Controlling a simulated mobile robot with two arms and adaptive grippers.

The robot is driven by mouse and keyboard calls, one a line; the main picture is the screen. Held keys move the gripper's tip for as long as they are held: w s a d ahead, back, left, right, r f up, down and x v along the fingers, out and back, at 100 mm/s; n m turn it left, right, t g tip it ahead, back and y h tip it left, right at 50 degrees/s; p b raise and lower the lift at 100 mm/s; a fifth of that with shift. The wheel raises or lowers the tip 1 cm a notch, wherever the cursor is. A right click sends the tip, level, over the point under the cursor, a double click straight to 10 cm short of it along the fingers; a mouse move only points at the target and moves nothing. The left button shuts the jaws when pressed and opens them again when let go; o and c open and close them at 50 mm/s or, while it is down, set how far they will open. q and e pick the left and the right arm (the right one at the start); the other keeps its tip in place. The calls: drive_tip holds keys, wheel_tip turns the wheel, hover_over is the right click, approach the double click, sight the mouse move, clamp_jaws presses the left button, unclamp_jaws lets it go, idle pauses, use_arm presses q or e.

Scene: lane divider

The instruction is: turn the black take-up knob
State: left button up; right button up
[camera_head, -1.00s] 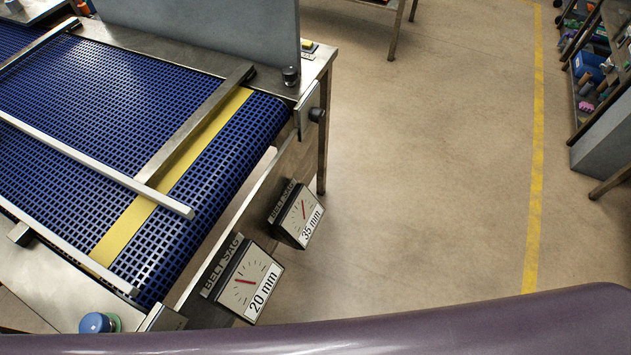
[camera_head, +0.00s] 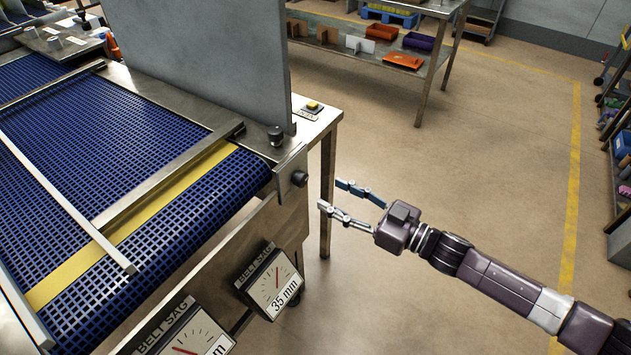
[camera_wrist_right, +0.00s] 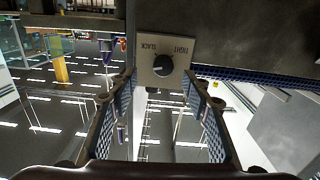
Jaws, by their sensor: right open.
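The black take-up knob (camera_head: 299,178) sticks out from a metal plate at the near right end of the blue belt conveyor. In the right wrist view the knob (camera_wrist_right: 163,65) sits on a pale plate (camera_wrist_right: 150,44) marked SLACK and TIGHT, lettered upside down, and shows between the fingertips. My right gripper (camera_head: 331,195) is open and empty, to the right of the knob, fingers pointing at it, with a gap between. My left gripper is not in view.
A belt sag gauge (camera_head: 271,281) reading 35 mm hangs below the knob; a second gauge (camera_head: 188,335) is cut off at the bottom edge. Another black knob (camera_head: 275,136) stands on the conveyor's top. A table leg (camera_head: 327,190) stands behind my fingers.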

sight(305, 181)
drive_tip(key=x, duration=0.4)
drive_tip(key=p+x, duration=0.1)
drive_tip(key=x, duration=0.3)
drive_tip(key=shift+s+a+r, duration=0.2)
drive_tip(key=shift+a, duration=0.05)
drive_tip(key=shift+c, duration=0.6)
drive_tip(key=c, duration=1)
